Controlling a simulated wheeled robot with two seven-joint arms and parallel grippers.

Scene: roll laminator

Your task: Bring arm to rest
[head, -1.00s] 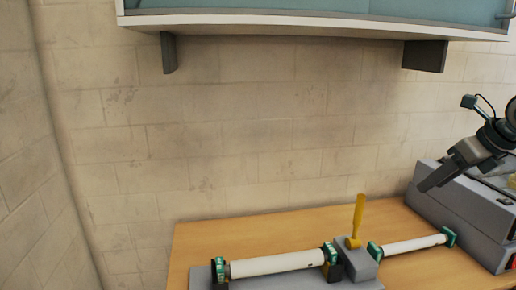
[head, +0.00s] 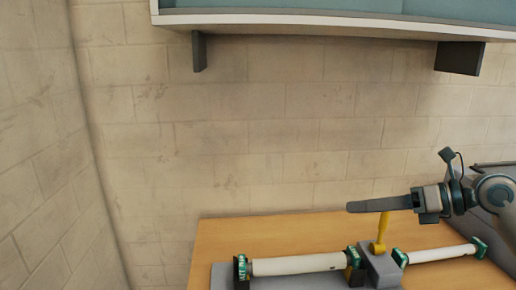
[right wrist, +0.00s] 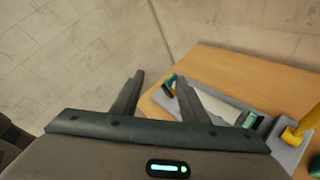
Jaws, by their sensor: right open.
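My right gripper (head: 352,207) comes in from the right in the head view and points left, in front of the wall above the table. In the right wrist view its two fingers (right wrist: 160,82) are spread apart with nothing between them. In the head view it overlaps the top of the yellow lever (head: 382,232); I cannot tell the exact gap. The laminator's white roller (head: 298,265) lies between dark and green end mounts on a grey base. My left gripper is not in view.
A wooden table (head: 235,238) carries the rollers. A second white roller (head: 440,254) lies to the right of the grey lever block (head: 380,268). A grey machine (head: 492,172) stands behind my right arm. A shelf (head: 320,25) hangs on the wall above. Bare wall (head: 150,150) is at left.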

